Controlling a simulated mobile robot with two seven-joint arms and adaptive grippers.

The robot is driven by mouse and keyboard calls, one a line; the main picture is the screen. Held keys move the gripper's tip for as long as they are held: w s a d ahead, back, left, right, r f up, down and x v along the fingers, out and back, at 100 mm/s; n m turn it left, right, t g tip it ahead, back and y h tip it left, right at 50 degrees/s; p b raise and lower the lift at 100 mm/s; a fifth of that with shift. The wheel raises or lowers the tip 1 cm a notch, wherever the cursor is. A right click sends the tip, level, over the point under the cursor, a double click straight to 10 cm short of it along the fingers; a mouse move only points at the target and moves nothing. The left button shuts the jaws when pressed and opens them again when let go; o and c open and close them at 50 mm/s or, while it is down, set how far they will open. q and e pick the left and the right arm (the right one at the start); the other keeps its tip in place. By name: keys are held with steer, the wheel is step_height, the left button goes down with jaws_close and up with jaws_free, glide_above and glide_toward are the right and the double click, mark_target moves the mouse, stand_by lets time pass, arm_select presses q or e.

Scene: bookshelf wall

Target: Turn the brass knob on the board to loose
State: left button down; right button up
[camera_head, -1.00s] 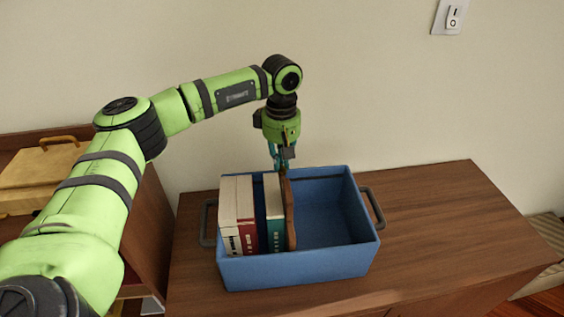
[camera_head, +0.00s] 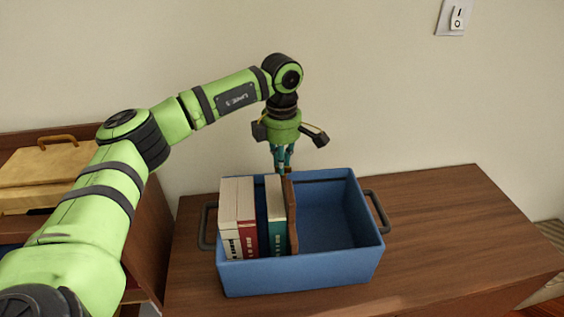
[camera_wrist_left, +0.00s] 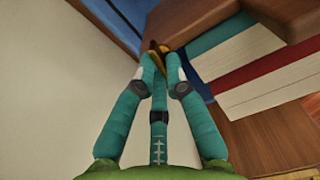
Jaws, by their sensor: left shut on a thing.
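A brown board (camera_head: 291,215) stands upright across the inside of a blue crate (camera_head: 300,275), just right of a row of books. My left gripper (camera_head: 284,170) points down at the board's top, at the far end. In the left wrist view its fingers (camera_wrist_left: 160,60) are closed around the small brass knob (camera_wrist_left: 154,46), of which only yellowish edges show. The board (camera_wrist_left: 215,25) lies just beyond the knob there. The fingers hide most of the knob, and I cannot read its turn position. My right gripper is not in view.
Several books (camera_head: 247,220) fill the crate's left part; its right part is empty. The crate has dark side handles (camera_head: 378,212) and stands on a wooden cabinet (camera_head: 450,225) against a wall. A yellowish box (camera_head: 40,177) sits at left.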

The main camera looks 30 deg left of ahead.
arm_select(q)
steer(key=shift+n, duration=0.9)
steer(key=shift+r, duration=0.1)
steer(key=c, duration=1.3)
jaws_free()
step_height(320, 180, up, 8)
